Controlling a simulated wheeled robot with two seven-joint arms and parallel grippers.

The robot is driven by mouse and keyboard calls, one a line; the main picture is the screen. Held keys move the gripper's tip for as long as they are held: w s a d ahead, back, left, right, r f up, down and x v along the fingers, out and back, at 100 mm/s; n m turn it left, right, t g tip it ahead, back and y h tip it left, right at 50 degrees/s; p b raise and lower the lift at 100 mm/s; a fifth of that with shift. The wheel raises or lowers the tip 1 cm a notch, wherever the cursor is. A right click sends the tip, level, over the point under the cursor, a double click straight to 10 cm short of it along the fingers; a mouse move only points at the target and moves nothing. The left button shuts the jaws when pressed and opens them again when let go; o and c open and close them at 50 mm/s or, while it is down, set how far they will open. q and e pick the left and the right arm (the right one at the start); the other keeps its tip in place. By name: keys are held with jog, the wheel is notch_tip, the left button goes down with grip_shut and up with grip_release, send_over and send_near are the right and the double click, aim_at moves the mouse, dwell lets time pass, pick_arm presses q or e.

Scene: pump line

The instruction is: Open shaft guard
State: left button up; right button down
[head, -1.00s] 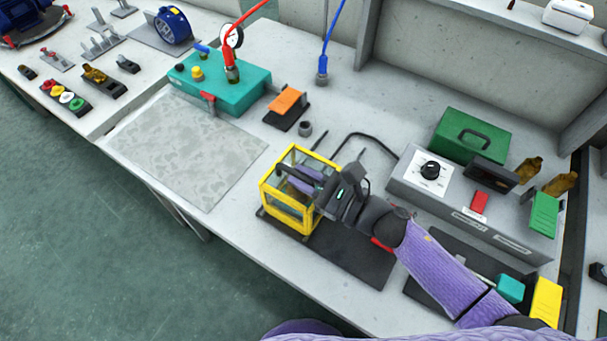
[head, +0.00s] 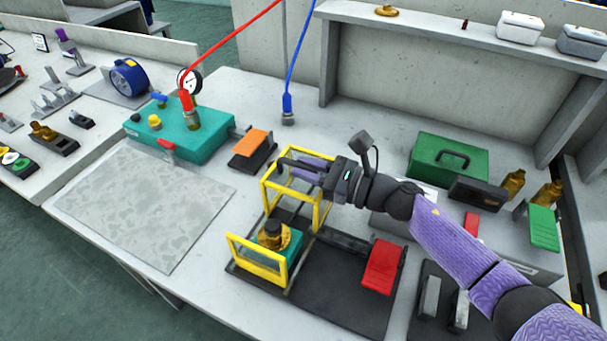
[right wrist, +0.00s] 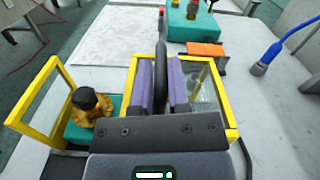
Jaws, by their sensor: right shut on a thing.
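The shaft guard (head: 322,212) is a yellow frame box with clear panels, standing toward the back of its dark base plate (head: 338,298). A separate yellow end frame (head: 258,262) stands at the front of the base. In the gap between them a teal block (head: 290,247) carries a brass fitting with a black top (head: 272,236), uncovered. My right gripper (head: 287,168) is over the guard's top. In the right wrist view its purple fingers (right wrist: 161,88) are shut on a black upright handle (right wrist: 161,58) at the guard. My left gripper is out of view.
A red block (head: 382,268) sits at the base's right side. Behind the guard are an orange-topped pedal (head: 252,146) and the teal pump box (head: 180,132). A green case (head: 447,160) stands behind my right arm. The grey mat (head: 140,205) at left is clear.

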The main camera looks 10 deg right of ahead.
jog(key=c, duration=0.7)
grip_release()
jog(key=shift+c, duration=0.2)
jog(key=shift+o, duration=0.5)
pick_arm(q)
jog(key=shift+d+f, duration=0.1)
pick_arm(e)
jog(key=v, duration=1)
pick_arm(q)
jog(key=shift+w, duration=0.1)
